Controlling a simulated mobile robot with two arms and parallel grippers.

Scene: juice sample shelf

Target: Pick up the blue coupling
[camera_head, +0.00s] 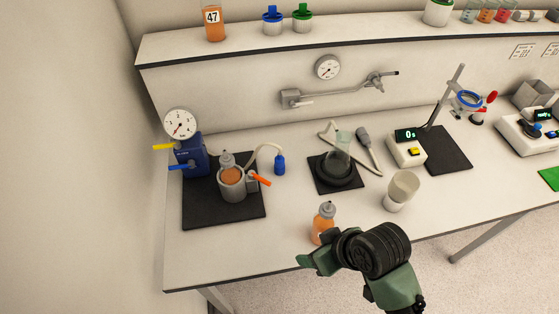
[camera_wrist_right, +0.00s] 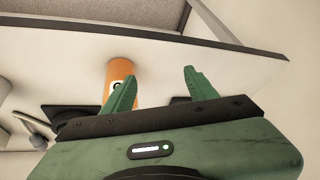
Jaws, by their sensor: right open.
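The blue coupling (camera_head: 279,165) lies on the bench at the left, at the end of a pale hose (camera_head: 266,150) and just right of the black mat with the gauge unit. It does not show clearly in the right wrist view. My right gripper (camera_wrist_right: 161,76) is open with nothing between its fingers. In the head view the right gripper (camera_head: 318,262) is over the front edge of the bench, in front of and to the right of the coupling and well apart from it. My left gripper is not in view.
An orange bottle (camera_head: 322,226) stands near the front edge, close to my right gripper; it also shows in the wrist view (camera_wrist_right: 120,72). The grey cup with a bottle (camera_head: 232,183) is left of the coupling, the dark round holder (camera_head: 338,172) right. Bare bench lies between.

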